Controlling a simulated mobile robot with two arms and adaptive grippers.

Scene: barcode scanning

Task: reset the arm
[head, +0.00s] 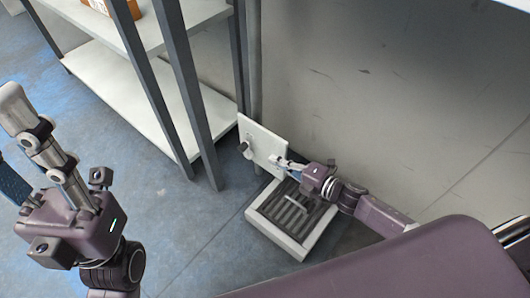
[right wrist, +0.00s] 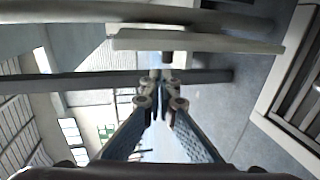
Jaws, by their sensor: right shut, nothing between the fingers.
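My right gripper (head: 287,164) reaches in from the right, in front of the white upright panel (head: 268,149) and above the box with a dark slatted top. In the right wrist view its fingers (right wrist: 161,91) meet at the tips with nothing between them. My left gripper (head: 35,140) is at the left edge of the head view, raised, with part of it cut off by the frame. Its finger opening cannot be made out.
A white-framed box with a slatted top (head: 250,219) stands on the floor below the panel. A shelf rack with white boards (head: 130,92) and dark posts is at upper left, with an orange-brown box (head: 122,8) on top. The blue-grey floor between is clear.

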